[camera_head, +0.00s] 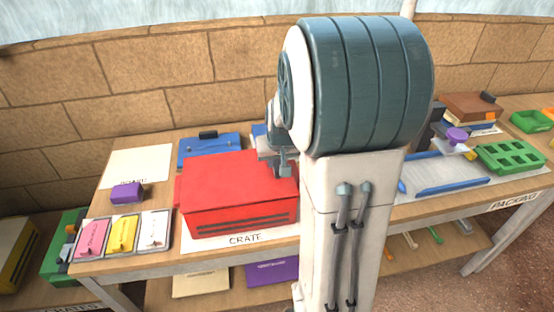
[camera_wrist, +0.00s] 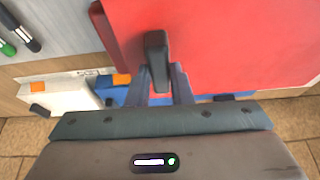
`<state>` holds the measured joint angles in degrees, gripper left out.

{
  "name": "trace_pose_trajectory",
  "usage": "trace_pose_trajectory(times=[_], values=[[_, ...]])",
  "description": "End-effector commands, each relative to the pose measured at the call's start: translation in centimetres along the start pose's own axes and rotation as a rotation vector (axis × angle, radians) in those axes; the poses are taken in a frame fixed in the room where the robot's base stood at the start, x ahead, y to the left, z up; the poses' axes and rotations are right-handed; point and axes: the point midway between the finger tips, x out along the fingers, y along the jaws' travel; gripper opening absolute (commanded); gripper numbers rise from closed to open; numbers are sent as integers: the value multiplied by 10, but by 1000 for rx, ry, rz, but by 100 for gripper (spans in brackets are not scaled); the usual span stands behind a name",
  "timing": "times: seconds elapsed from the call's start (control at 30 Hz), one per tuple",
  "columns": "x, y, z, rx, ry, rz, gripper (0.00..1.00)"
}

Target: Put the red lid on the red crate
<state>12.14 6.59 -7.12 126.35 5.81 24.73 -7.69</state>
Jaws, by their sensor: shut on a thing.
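The red lid (camera_head: 232,177) is a flat red panel over the red crate (camera_head: 245,218), which stands on the white sheet marked CRATE. No clear gap shows between lid and crate, but I cannot tell whether the lid is fully seated. My gripper (camera_head: 284,168) is at the lid's back right part. In the wrist view my gripper (camera_wrist: 160,88) is shut on the lid's dark handle (camera_wrist: 157,50), with the red lid (camera_wrist: 230,45) spreading beyond it. A dark red strip (camera_wrist: 108,35) shows beside the lid's edge. My arm hides the area right of the crate.
A blue lid (camera_head: 210,150) with a black handle lies behind the crate. A purple block (camera_head: 127,193) and a tray of pink, yellow and white pieces (camera_head: 122,235) are at left. A green tray (camera_head: 511,157) and blue-edged tray (camera_head: 445,178) are at right.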

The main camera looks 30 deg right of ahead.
Motion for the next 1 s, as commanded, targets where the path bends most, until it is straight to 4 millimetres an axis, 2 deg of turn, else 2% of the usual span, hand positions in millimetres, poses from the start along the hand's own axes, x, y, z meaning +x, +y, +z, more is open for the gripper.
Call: trace_pose_trajectory(times=[0.67, 0.7, 0.8, 1.0], values=[[8, 0, 3, 0, 1, 0, 0], [8, 0, 3, 0, 1, 0, 22], [8, 0, 3, 0, 1, 0, 45], [8, 0, 3, 0, -1, 0, 45]])
